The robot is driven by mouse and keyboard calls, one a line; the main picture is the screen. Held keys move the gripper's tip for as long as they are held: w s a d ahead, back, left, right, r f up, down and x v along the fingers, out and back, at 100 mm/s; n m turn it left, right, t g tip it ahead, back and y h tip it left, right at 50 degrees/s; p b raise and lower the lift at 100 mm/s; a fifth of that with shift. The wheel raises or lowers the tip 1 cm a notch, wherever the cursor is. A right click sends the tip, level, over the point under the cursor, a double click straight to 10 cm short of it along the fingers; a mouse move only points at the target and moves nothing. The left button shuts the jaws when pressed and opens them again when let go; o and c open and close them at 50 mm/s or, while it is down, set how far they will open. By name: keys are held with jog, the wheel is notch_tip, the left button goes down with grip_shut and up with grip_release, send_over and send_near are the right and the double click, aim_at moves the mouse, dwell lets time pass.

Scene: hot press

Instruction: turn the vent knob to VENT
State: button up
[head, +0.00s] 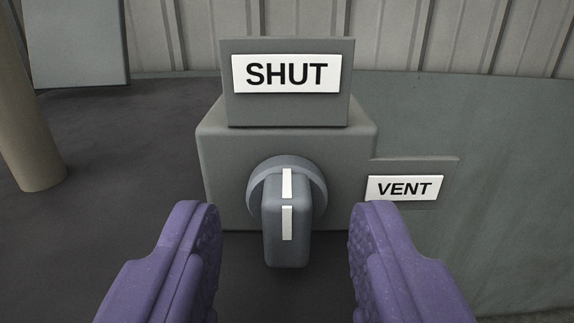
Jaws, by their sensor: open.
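The vent knob (287,247) is a blue-grey bar handle on a round collar, at the front of a grey box (225,170). Its white line runs upright, toward the SHUT label (286,74) above. The VENT label (404,188) is on a plate at the box's right side. My gripper (284,235) has two purple fingers, one on each side of the knob. The fingers are open, with a clear gap between each finger and the knob. The knob's lower end shows between them.
A beige post (32,130) stands at the far left, with a grey panel (75,42) behind it. A ribbed wall (450,35) runs across the back. A green-grey surface (510,200) lies to the right. The dark floor at the left is clear.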

jog(key=shift+w, duration=0.9)
jog(key=shift+r, duration=0.1)
grip_shut()
